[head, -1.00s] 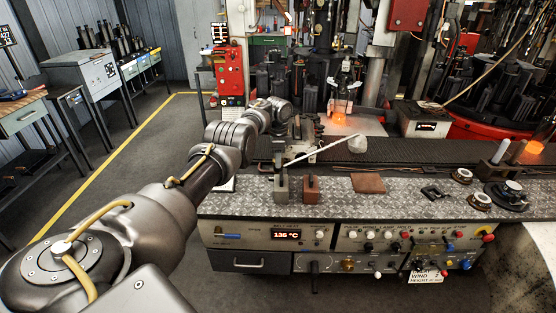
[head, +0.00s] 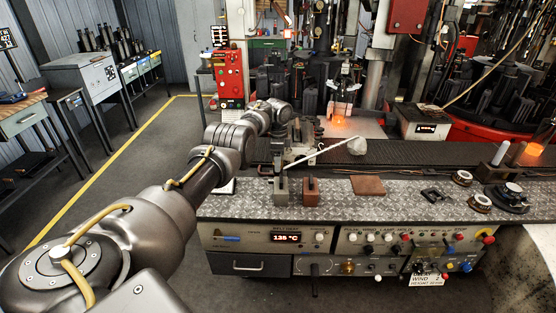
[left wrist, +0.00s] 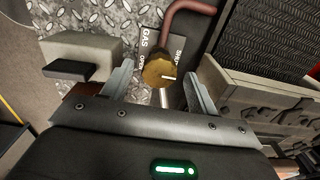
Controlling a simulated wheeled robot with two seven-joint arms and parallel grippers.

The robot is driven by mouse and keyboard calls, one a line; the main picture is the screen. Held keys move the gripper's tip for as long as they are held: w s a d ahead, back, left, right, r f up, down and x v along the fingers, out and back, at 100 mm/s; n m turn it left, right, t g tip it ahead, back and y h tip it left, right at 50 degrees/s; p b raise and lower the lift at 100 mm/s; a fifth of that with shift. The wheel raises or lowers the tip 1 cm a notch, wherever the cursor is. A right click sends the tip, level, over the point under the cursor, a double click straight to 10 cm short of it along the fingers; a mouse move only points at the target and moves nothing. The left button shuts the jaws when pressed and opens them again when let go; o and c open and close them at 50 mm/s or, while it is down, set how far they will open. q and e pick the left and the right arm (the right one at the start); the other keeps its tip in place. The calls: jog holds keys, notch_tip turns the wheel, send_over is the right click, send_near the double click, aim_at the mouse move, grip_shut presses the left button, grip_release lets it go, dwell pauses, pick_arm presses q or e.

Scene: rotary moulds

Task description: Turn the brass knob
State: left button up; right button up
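The brass knob (left wrist: 159,72) is round, with a pale pointer line on its face that points right in the left wrist view. It sits by a dark plate (left wrist: 148,45) lettered "GAS", and a reddish-brown pipe (left wrist: 188,15) runs above it. My left gripper (left wrist: 163,78) is open, with one finger on each side of the knob and a visible gap to both. Its depth relative to the knob is hard to tell. In the head view my left gripper (head: 290,155) is over the bench's back part, and I cannot make out the knob there. My right gripper is out of view.
A grey block (left wrist: 80,58) stands left of the fingers, and a dark ribbed belt (left wrist: 270,35) is at right. In the head view a brown block (head: 311,190) and a pale rod (head: 320,152) are near the gripper. The bench's metal plate (head: 345,205) has clear patches.

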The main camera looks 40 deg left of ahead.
pick_arm(q)
notch_tip(320, 180, up, 11)
jog(key=b, duration=0.1)
dwell(0.6)
jog(key=shift+f, duration=0.15)
